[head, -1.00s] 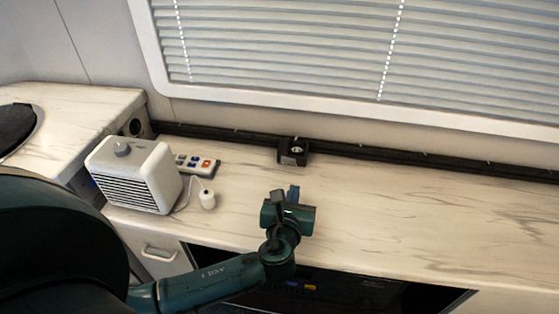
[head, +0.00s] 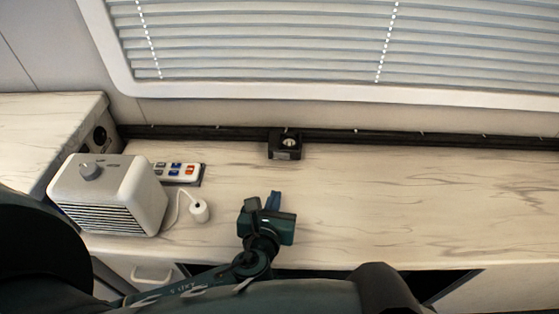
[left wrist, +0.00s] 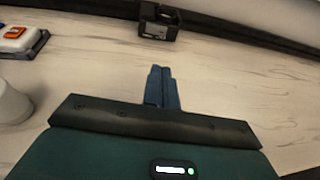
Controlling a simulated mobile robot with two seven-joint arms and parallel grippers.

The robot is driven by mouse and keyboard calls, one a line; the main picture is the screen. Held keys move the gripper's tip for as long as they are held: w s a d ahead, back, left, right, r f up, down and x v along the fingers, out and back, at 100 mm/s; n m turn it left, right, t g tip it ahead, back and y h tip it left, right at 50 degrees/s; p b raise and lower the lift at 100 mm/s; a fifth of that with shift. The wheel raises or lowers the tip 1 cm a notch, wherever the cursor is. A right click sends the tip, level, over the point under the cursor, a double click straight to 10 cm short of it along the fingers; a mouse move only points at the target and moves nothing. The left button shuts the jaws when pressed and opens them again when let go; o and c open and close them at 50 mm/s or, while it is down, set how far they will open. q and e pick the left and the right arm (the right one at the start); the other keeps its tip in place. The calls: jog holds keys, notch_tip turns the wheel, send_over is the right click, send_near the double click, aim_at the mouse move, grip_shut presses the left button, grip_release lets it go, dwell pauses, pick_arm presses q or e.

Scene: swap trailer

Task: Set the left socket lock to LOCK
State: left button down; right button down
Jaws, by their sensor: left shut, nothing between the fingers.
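The socket (head: 285,146) is a small black block on the dark rail at the back of the counter, with a round light knob on its face. It also shows at the top of the left wrist view (left wrist: 159,20). Its lock setting is too small to read. My left gripper (head: 273,200) is shut and empty above the front part of the counter, short of the socket and apart from it. Its blue fingers lie together in the left wrist view (left wrist: 161,84). My right gripper is not in view.
A white heater-like box (head: 110,195) with a knob stands at the left. A power strip (head: 178,172) and a white plug (head: 200,211) on a cord lie beside it. The marble-look counter (head: 400,205) is clear to the right. Window blinds hang behind.

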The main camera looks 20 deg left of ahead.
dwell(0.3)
pick_arm(q)
jog(key=b, duration=0.2)
send_near(285, 157)
jog(key=x, duration=0.5)
jog(key=shift+w+d+f, duration=0.1)
jog(key=shift+w+f, duration=0.05)
jog(key=shift+f, duration=0.35)
jog(key=shift+w, duration=0.55)
jog(key=shift+w+r+n+y+p, duration=0.15)
jog(key=shift+w+n+y+p, duration=0.15)
jog(key=shift+n+y+p, duration=0.15)
